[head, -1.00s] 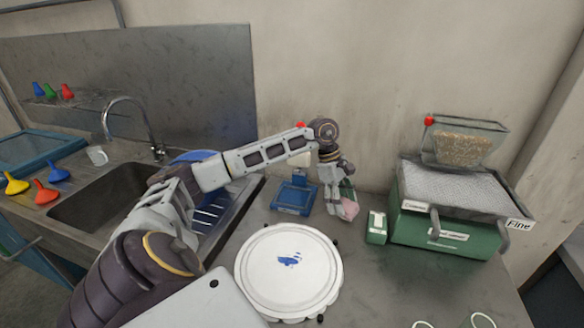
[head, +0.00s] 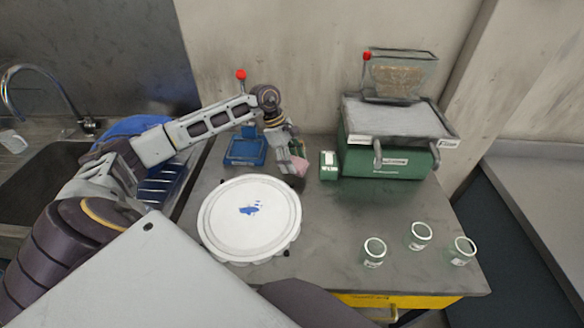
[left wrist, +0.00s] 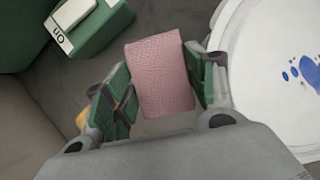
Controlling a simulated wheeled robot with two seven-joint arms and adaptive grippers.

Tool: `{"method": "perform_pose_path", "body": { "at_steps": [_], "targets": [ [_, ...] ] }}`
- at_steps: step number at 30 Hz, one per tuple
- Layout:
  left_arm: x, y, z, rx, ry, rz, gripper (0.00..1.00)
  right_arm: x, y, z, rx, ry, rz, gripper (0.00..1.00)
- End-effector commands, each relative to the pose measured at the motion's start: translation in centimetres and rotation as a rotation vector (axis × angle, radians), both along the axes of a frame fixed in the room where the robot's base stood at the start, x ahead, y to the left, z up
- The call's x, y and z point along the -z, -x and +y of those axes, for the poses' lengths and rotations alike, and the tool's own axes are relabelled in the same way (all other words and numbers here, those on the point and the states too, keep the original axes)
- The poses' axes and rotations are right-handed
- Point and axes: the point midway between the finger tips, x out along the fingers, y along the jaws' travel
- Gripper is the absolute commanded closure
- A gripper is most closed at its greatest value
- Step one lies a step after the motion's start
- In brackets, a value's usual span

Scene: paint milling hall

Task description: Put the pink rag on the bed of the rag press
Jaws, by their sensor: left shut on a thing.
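The pink rag (head: 300,168) is between the fingers of my left gripper (head: 297,158), held above the grey worktop. In the left wrist view the rag (left wrist: 160,77) is a pink textured block, with a green finger pad at each side. A blue device with a red knob, which looks like the rag press (head: 245,153), stands just left of my left gripper. My right gripper is not in view.
A round white disc (head: 225,232) with blue paint lies in front of the gripper. A small green box (head: 329,172) stands right of the rag, beside a green machine (head: 385,160). Several glass jars (head: 419,236) stand front right. The sink (head: 40,180) is left.

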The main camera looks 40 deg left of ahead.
Motion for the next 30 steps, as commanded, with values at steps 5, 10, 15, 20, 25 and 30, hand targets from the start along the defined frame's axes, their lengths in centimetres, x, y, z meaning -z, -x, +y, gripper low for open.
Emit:
{"method": "perform_pose_path", "body": {
  "at_steps": [5, 10, 15, 20, 25, 30],
  "targets": [
    [0.3, 0.0, 0.0, 0.0, 0.0, 0.001, 0.63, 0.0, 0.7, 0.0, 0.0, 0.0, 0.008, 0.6],
    [1.9, 0.1, 0.0, -0.001, 0.001, 0.002, 0.63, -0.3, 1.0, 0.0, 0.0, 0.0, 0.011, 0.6],
    [3.4, 0.0, 0.0, -0.001, 0.001, 0.0, 0.63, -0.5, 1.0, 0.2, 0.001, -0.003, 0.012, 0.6],
    [3.7, 0.0, 0.0, 0.0, 0.001, 0.0, 0.63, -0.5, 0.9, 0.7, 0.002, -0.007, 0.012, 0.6],
    [3.7, 0.0, 0.0, 0.0, 0.0, 0.0, 0.63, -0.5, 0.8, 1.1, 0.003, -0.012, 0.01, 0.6],
    [3.9, 0.0, 0.0, 0.0, 0.0, 0.0, 0.63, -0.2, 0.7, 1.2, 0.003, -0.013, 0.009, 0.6]
  ]
}}
